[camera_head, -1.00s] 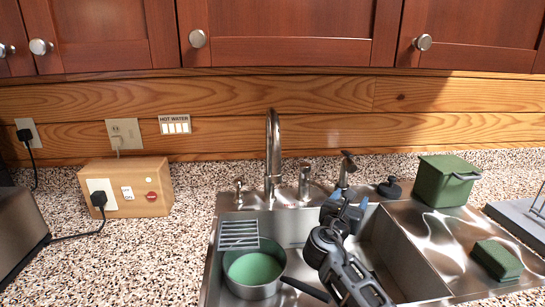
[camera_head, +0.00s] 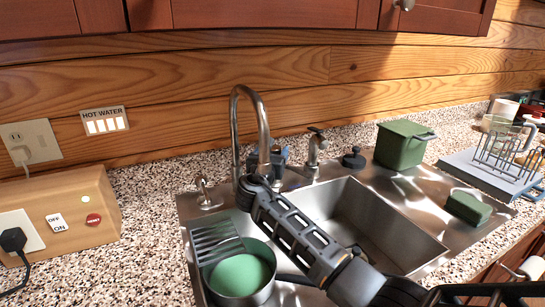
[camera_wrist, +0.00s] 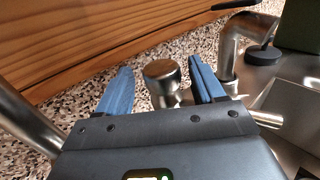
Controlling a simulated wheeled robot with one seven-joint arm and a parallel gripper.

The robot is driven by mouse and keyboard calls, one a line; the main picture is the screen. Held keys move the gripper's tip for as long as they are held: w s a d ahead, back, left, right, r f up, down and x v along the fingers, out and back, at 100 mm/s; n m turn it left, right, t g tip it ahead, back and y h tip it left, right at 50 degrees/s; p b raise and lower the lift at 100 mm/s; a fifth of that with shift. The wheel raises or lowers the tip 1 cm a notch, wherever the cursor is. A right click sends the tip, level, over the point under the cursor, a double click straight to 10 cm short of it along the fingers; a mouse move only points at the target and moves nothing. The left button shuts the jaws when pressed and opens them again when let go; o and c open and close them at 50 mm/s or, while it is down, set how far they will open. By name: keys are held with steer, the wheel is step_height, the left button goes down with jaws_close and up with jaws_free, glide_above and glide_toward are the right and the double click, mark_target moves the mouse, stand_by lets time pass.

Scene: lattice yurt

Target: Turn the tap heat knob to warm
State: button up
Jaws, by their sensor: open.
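The tap's curved steel spout (camera_head: 236,130) rises behind the sink. A short round-topped metal knob (camera_wrist: 162,72) stands just right of the spout, and my gripper mostly hides it in the head view. My gripper (camera_head: 278,157) is at this knob, and in the wrist view its blue fingers (camera_wrist: 160,88) are open, one on each side of the knob with gaps visible. I cannot tell which way the knob is set. A small metal lever (camera_head: 204,192) stands left of the spout. A panel labelled HOT WATER (camera_head: 105,121) hangs on the wall with several pale windows.
A metal fitting with a lever top (camera_head: 316,148) and a black stopper (camera_head: 353,158) stand to the right. A green bin (camera_head: 402,143) is behind the sink (camera_head: 375,215). A wooden switch box (camera_head: 75,205) is at left.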

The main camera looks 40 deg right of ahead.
steer(key=shift+b+x, duration=0.4)
steer(key=shift+x, duration=0.65)
steer(key=shift+c, duration=0.5)
jaws_close()
